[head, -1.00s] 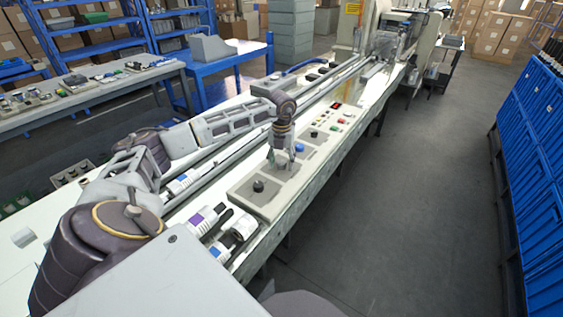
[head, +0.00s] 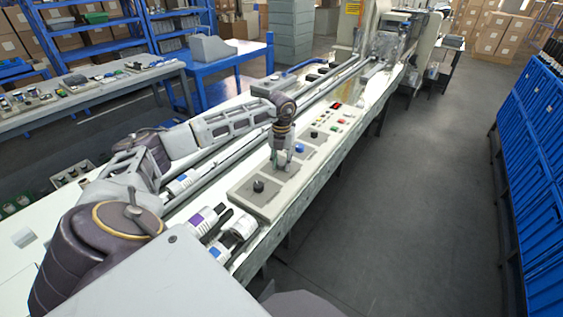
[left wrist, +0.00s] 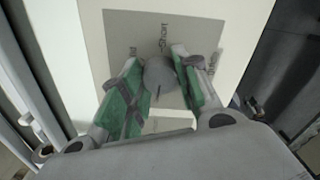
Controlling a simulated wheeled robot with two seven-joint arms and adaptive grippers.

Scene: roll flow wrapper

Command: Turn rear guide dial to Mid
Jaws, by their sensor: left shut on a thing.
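A row of dials stands on the raised control panel (head: 262,203) of the wrapper. My left gripper (head: 279,165) points down over the panel, behind the front black dial (head: 259,186). In the left wrist view my left gripper (left wrist: 162,88) has its green-padded fingers shut on a round grey dial (left wrist: 159,72), one finger on each side. The dial sits on a grey label plate (left wrist: 135,30) with printed words around it; one seems to read "Short", the others are too unclear to read. My right gripper is not in view.
A blue dial (head: 299,149) and a further black dial (head: 314,134) stand beyond my gripper. Several coloured buttons (head: 340,122) and a red display lie farther along. Rolls (head: 240,228) lie near the panel's front end. The aisle floor (head: 430,200) at right is clear.

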